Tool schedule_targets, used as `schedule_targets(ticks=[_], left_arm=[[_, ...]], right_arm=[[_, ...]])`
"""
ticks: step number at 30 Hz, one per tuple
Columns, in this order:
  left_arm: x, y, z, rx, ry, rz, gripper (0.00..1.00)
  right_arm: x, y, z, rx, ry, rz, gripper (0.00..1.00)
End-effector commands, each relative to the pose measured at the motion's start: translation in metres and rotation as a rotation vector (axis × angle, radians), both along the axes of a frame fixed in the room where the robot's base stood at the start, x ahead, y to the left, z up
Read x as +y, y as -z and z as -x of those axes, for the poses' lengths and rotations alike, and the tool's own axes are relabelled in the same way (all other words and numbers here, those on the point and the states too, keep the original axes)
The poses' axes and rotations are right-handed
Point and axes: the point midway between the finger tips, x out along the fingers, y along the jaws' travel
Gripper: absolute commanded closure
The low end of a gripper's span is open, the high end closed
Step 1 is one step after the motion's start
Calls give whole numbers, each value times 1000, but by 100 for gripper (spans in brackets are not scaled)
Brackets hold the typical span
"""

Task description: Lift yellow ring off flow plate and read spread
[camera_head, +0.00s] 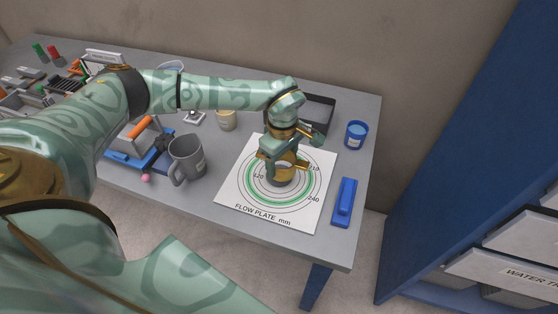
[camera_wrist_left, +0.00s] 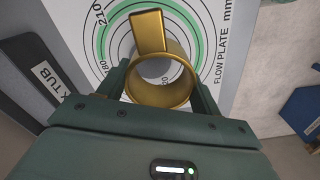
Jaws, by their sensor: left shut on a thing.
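The flow plate (camera_head: 250,206) is a white sheet with black rings, numbers and one green ring, lying on the grey table. My left gripper (camera_head: 287,165) is over its middle. The yellow ring (camera_head: 299,163) is a gold open cylinder with a flat tab, mostly hidden by the gripper in the head view. In the left wrist view the yellow ring (camera_wrist_left: 166,92) sits between the fingers of my left gripper (camera_wrist_left: 160,95), which is shut on it. A grey patch shows inside the ring. I cannot tell whether the ring touches the plate. My right gripper is not in view.
A blue squeegee-like block (camera_head: 344,202) and blue cup (camera_head: 355,135) are to the right. A black tray (camera_head: 318,110) is behind.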

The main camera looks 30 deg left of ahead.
Motion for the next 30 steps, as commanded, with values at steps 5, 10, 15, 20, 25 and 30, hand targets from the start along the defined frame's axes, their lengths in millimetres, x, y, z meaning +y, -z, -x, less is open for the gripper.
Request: schedule_targets(ticks=[5, 10, 15, 20, 25, 30], left_arm=[[-35, -43, 29, -4, 7, 1, 67], [-65, -59, 55, -5, 4, 1, 67], [-82, -69, 69, -4, 2, 1, 67], [-87, -79, 74, -3, -1, -1, 67], [-87, -90, 74, -4, -1, -1, 67], [-87, -100, 73, -5, -1, 0, 67]], right_arm=[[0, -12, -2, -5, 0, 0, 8], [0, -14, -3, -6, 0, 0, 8], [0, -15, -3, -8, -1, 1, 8], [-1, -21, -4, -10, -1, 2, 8], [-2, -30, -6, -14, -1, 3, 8], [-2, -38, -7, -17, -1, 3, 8]])
